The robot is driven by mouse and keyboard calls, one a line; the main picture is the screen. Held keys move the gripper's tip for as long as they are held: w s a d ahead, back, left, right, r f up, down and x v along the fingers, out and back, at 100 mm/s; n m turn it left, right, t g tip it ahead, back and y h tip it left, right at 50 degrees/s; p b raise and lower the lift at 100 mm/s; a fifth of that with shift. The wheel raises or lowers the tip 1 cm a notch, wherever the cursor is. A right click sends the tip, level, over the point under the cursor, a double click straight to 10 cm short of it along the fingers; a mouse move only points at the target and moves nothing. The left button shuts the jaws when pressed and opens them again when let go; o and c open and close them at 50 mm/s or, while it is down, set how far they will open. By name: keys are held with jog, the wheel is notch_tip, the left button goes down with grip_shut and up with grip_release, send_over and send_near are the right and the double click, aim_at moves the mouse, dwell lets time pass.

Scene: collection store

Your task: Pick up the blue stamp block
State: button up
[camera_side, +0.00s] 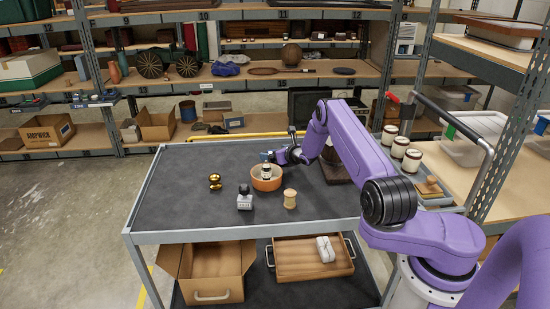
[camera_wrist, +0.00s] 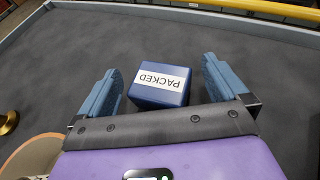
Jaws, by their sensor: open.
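The blue stamp block (camera_wrist: 150,97) stands on the dark cart top in the wrist view, with a white label reading "PACKED" on its upper face. My gripper (camera_wrist: 162,80) is open, with one blue finger on each side of the block. In the side view the block (camera_side: 265,156) is a small blue patch beside my gripper (camera_side: 276,158), behind the orange bowl, and is mostly hidden.
An orange bowl (camera_side: 267,183) holding a small jar stands close in front of my gripper. A gold object (camera_side: 215,181), an ink bottle (camera_side: 244,201) and a wooden spool (camera_side: 290,199) stand nearby. Several jars stand at the cart's right. The cart's left part is clear.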

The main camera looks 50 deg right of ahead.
jog(key=shift+x, duration=1.05)
jog(key=c, duration=1)
jog(key=shift+r, duration=0.1)
